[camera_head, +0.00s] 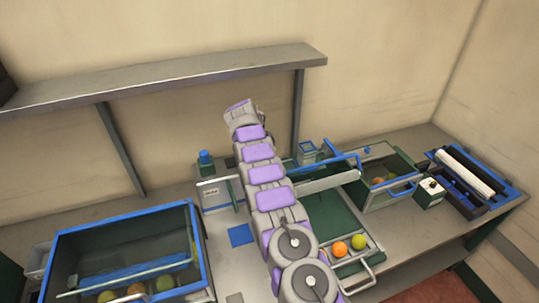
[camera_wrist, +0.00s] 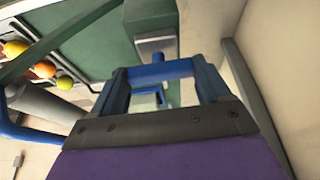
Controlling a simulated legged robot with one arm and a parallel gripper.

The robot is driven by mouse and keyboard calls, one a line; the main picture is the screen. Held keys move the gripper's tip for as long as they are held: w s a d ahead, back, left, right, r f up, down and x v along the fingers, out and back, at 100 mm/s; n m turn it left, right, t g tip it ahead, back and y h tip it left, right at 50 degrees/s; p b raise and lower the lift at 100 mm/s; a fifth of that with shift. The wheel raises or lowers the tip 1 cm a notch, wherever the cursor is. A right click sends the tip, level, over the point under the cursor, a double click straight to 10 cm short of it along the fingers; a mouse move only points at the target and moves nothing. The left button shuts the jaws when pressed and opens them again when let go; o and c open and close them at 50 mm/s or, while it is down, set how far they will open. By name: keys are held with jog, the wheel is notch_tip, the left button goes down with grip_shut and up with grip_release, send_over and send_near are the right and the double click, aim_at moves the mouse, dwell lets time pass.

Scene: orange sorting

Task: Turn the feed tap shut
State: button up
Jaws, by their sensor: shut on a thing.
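The feed tap appears to be the blue handle (camera_wrist: 165,71) beside a grey block on a green panel in the wrist view. My gripper (camera_wrist: 162,84) has its two dark blue fingers on either side of this handle and is shut on it. A small pale and blue part shows below the handle, between the fingers. In the head view my arm reaches up across the bench, and its links hide the gripper and the tap.
A blue-rimmed bin (camera_head: 125,216) with fruit stands at the left. An orange (camera_head: 340,249) and a yellow-green fruit (camera_head: 358,241) lie near my arm. A grey shelf (camera_head: 170,78) runs along the wall.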

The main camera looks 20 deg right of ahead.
jog(key=shift+w+a+r+p, duration=0.1)
jog(key=shift+w+r+p, duration=0.15)
jog(key=shift+p, duration=0.35)
dwell(0.7)
jog(key=o, duration=1)
jog(key=shift+f, duration=0.15)
jog(key=p+v, duration=1.7)
jog(key=p, duration=0.3)
jog(key=shift+w+a+r, duration=0.15)
jog(key=shift+r, duration=0.05)
